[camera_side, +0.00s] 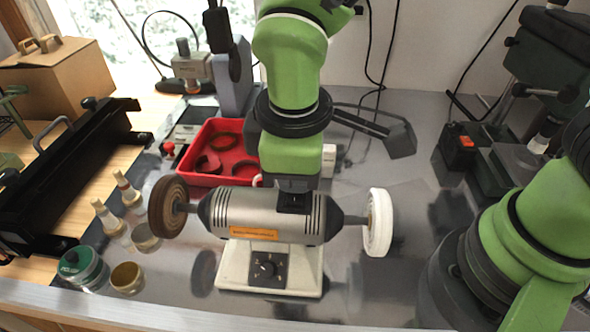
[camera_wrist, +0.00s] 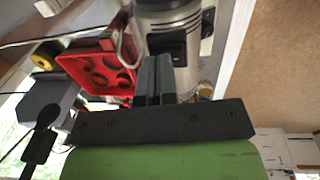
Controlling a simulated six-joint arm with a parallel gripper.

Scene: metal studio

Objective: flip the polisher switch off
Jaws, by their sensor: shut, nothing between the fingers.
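The polisher (camera_side: 262,215) is a grey motor on a pale base, with a brown wheel (camera_side: 168,206) at its left and a white wheel (camera_side: 378,222) at its right. A black switch box (camera_side: 293,203) sits on top of the motor; whether its switch is on or off cannot be told. A round knob (camera_side: 265,268) is on the base's dark front panel. My gripper (camera_side: 293,184) is shut and empty, right at the switch box; contact cannot be told. In the wrist view its fingers (camera_wrist: 153,66) lie side by side, beside the black switch box (camera_wrist: 180,48).
A red tray (camera_side: 207,178) with dark rings lies behind the polisher on the left. Small pots, a green-lidded tin (camera_side: 80,266) and pale bottles stand at the left. A box with a red switch (camera_side: 459,147) stands at the right. The metal bench right of the white wheel is mostly clear.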

